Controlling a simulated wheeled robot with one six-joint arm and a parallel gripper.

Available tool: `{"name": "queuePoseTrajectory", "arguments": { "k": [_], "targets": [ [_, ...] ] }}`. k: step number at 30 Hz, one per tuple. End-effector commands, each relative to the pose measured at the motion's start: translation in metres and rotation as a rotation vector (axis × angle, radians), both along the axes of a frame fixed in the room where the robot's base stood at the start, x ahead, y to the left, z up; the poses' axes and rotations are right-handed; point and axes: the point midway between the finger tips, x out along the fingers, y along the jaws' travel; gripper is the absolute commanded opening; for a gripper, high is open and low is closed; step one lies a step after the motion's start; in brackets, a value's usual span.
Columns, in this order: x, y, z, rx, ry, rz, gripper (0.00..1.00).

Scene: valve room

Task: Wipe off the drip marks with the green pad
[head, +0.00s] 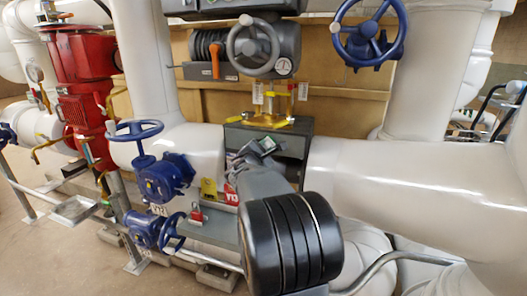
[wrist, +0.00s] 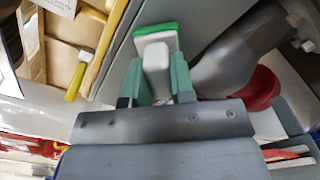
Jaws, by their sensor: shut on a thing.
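The green pad (wrist: 157,29) shows in the wrist view as a green layer on a white block with a pale handle (wrist: 156,62). My gripper (wrist: 157,84) is shut on this handle, one greenish finger on each side. The pad lies beyond the fingertips, over or against a grey surface (wrist: 112,72); I cannot tell whether it touches. In the head view my gripper (head: 258,148) is in front of the grey cabinet (head: 292,143), and the pad is too small there to make out well. I cannot make out any drip marks in either view.
Yellow and brass fittings (head: 271,112) stand on the cabinet top. A grey handwheel (head: 253,46) is above. White pipes (head: 400,185) flank my arm, with blue valves (head: 165,178) at left. Yellow and red pieces (head: 209,188) lie below. A red round thing (wrist: 262,90) is near my gripper.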

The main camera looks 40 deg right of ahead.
Motion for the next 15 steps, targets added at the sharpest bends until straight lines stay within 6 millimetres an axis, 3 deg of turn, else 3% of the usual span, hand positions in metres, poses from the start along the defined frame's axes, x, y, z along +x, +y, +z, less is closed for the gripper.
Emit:
{"name": "queuePoseTrajectory", "arguments": {
  "k": [15],
  "targets": [
    [0.031,0.016,0.000,0.000,0.000,0.001,0.04]
  ]
}}
